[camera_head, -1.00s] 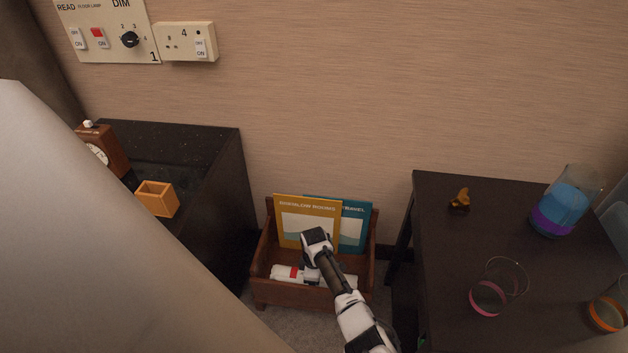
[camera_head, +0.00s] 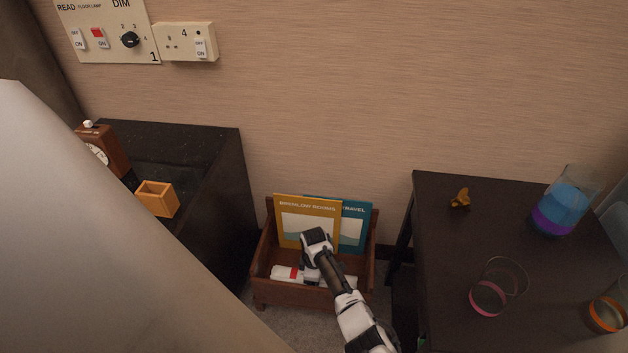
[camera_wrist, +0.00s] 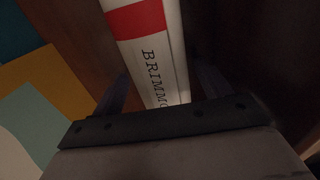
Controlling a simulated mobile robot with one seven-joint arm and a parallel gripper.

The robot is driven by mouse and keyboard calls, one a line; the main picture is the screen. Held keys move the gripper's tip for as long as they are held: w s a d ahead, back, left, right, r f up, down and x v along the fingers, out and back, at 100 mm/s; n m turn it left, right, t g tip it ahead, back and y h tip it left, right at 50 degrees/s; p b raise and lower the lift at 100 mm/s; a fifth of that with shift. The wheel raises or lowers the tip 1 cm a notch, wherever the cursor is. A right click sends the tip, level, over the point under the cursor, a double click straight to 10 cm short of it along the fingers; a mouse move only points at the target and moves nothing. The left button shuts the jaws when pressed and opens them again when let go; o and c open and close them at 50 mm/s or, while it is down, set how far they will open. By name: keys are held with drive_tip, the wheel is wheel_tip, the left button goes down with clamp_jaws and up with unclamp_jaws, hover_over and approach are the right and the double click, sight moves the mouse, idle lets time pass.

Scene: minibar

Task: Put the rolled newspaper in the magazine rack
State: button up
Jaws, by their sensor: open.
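The wooden magazine rack (camera_head: 290,295) stands on the floor between two dark pieces of furniture. The rolled newspaper (camera_head: 286,273), white with a red band, lies crosswise inside the rack, in front of the upright magazines. My gripper (camera_head: 310,275) reaches down into the rack over the newspaper, and its fingertips are hidden in the head view. In the wrist view the newspaper (camera_wrist: 150,50), with black lettering, runs between the two fingers of my gripper (camera_wrist: 160,95). The fingers are open, with gaps on both sides of the paper.
A yellow magazine (camera_head: 300,210) and a blue one (camera_head: 356,220) stand at the rack's back. A dark cabinet (camera_head: 225,190) is close at left, with an orange box (camera_head: 157,198). A dark table (camera_head: 450,240) at right holds glasses and a jug (camera_head: 562,205).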

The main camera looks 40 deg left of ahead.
wheel_tip(320, 180, up, 12)
drive_tip(key=p, duration=0.3)
drive_tip(key=shift+p, duration=0.3)
